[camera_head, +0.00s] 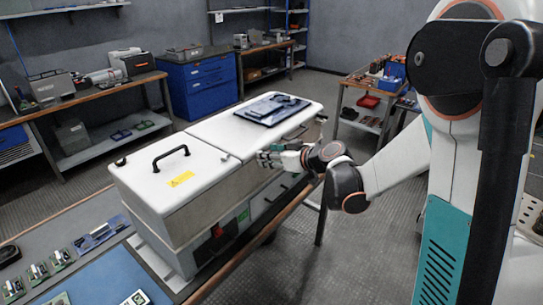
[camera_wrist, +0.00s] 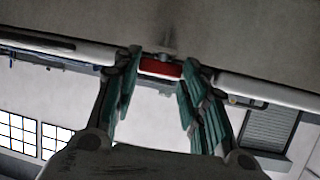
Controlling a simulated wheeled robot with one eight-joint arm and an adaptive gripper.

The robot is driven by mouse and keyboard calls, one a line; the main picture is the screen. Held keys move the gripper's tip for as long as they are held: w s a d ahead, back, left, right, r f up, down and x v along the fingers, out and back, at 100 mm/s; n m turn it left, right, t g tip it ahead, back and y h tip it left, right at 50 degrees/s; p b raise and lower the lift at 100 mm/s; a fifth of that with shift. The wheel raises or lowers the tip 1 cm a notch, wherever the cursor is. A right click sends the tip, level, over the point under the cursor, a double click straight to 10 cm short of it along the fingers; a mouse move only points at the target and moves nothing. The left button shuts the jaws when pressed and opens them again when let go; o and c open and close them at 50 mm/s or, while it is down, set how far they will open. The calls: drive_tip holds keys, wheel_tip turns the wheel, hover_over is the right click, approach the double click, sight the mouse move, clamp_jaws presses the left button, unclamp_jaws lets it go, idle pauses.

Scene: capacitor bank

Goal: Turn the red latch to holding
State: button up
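In the wrist view, a red latch (camera_wrist: 160,68) sits under the edge of a pale grey panel, between my fingertips. My gripper (camera_wrist: 159,75) has its green fingers spread on both sides of the latch. I cannot tell whether they touch it. In the head view, my gripper (camera_head: 272,158) is at the front side of the long white cabinet (camera_head: 160,212), below its right lid. Any latch there is hidden by my gripper. A small red part (camera_head: 217,231) shows lower on the cabinet's front, left of my gripper; I cannot tell if it is the same kind of part.
A black handle (camera_head: 171,157) and a yellow label (camera_head: 181,179) are on the left lid. A dark tray (camera_head: 272,109) with items lies on the right lid. A workbench with a blue mat (camera_head: 105,280) is at the lower left.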

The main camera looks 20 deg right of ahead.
drive_tip(key=shift+h, duration=0.3)
drive_tip(key=shift+s+a+f+m+t+h, duration=0.15)
drive_tip(key=shift+m+t+h, duration=0.1)
drive_tip(key=shift+m+h, duration=0.45)
drive_tip(key=shift+a+r+m+t+h, duration=0.1)
drive_tip(key=shift+a+m+t+h, duration=0.1)
drive_tip(key=shift+m+h, duration=0.5)
drive_tip(key=shift+s+a+f+m+t+h, duration=0.15)
drive_tip(key=shift+m+t+h, duration=0.1)
drive_tip(key=shift+m+h, duration=0.45)
drive_tip(key=shift+w+r, duration=0.1)
drive_tip(key=o, duration=1.1)
drive_tip(key=shift+c, duration=0.2)
drive_tip(key=shift+r, duration=0.1)
drive_tip(key=v, duration=1.2)
